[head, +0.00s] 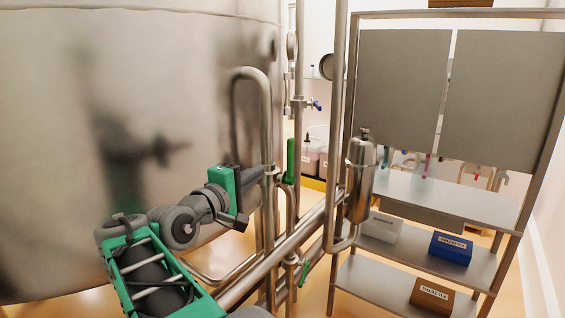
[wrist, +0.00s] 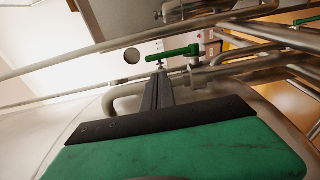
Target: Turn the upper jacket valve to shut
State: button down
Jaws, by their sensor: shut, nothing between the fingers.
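The upper jacket valve has a green lever handle (head: 290,161) that stands upright beside the vertical steel pipes in the head view. In the wrist view the green handle (wrist: 174,53) lies across the picture, just past my fingertips. My gripper (head: 270,173) is shut and empty, pointing right toward the handle from its left side. In the wrist view the closed dark fingers of my gripper (wrist: 160,75) end close to the handle's left part. I cannot tell whether they touch it. The valve body is partly hidden by pipes and the fingers.
A lower green handle (head: 303,273) sits below on the pipework. A blue-handled valve (head: 317,105) is farther back. The big steel tank (head: 130,60) fills the left. Slanting pipes (head: 285,248) run close under my gripper. A shelf rack (head: 440,205) with boxes stands right.

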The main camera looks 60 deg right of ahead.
aim_at(288, 153)
jog(key=d, duration=0.4)
jog(key=d+p, duration=0.1)
jog(key=d, duration=0.4)
jog(key=d+p, duration=0.1)
jog(key=d, duration=0.3)
jog(key=shift+s+d, duration=0.15)
jog(key=shift+s, duration=0.15)
